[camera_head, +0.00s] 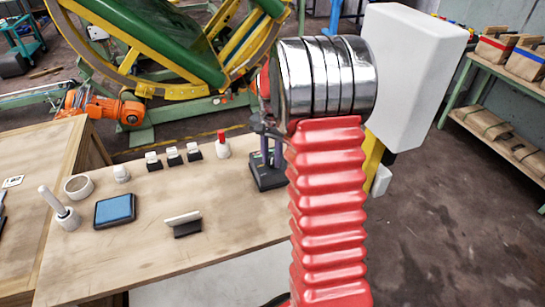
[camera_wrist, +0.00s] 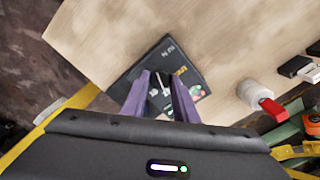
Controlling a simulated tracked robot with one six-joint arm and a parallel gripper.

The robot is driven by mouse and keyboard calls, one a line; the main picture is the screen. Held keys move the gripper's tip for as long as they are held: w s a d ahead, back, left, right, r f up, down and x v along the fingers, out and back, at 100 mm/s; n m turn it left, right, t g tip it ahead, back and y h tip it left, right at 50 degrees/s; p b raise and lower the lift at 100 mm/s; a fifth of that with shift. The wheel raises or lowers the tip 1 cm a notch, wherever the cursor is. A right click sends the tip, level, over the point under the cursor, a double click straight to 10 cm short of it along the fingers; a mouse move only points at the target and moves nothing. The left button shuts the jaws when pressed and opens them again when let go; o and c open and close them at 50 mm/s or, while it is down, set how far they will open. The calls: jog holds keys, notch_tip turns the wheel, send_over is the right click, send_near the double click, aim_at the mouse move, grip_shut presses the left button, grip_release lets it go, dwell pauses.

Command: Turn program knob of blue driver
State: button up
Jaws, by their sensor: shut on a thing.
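A dark driver box (camera_head: 267,180) stands on the wooden table beside my red arm in the head view. In the wrist view its dark top (camera_wrist: 185,55) shows white and coloured markings. My gripper (camera_head: 266,150) points down onto the box, and its purple fingers (camera_wrist: 158,78) reach its top face in the wrist view. The fingers are shut on the program knob, which is mostly hidden between them. The box looks dark grey to black, and I cannot make out blue on it or read the knob's setting.
A white button with a red top (camera_head: 222,146) stands left of the box, with several small black-and-white switches (camera_head: 172,157) beyond it. A blue-topped pad (camera_head: 115,210) and a small stand (camera_head: 184,224) are on the table (camera_head: 130,255). A white cabinet (camera_head: 405,75) stands right.

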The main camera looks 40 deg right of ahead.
jog(key=shift+a+n, duration=0.1)
jog(key=shift+n, duration=1.7)
jog(key=n, duration=0.4)
jog(key=shift+s, duration=0.1)
jog(key=o, duration=1)
jog(key=shift+r, duration=0.1)
